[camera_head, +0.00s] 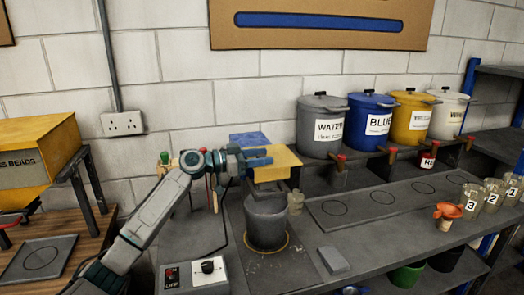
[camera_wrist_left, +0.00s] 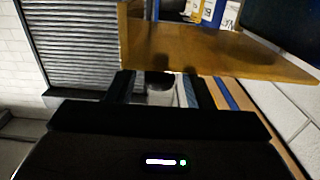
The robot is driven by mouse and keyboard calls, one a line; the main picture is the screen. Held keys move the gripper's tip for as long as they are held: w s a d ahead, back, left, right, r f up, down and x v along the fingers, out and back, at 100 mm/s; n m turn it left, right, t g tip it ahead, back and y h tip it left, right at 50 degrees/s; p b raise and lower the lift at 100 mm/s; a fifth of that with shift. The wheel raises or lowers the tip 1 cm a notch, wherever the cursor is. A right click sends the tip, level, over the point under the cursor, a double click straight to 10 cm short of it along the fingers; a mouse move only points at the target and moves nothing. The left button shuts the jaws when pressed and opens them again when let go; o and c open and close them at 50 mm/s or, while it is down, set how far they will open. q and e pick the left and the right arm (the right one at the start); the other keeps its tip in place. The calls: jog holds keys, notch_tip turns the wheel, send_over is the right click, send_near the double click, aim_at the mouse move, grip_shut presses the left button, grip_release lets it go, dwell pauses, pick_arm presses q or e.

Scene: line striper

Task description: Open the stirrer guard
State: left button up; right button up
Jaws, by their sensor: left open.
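A yellow panel (camera_head: 284,164), which looks like the stirrer guard, sits above a grey pot (camera_head: 266,218) on the bench. My left gripper (camera_head: 266,156) is open at the panel's left side and overlaps it in the head view. I cannot tell whether they touch. In the left wrist view the panel (camera_wrist_left: 200,48) spans the top, just beyond my open fingers (camera_wrist_left: 163,88). A pale round thing shows between them, too dark to name. The stirrer inside is hidden. My right gripper is not in view.
Labelled paint drums (camera_head: 322,125) stand on a rear shelf.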

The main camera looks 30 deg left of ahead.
pick_arm(q)
jog(key=shift+w+d, duration=0.2)
jog(key=shift+c, duration=0.2)
grip_shut()
jog(key=shift+d, duration=0.1)
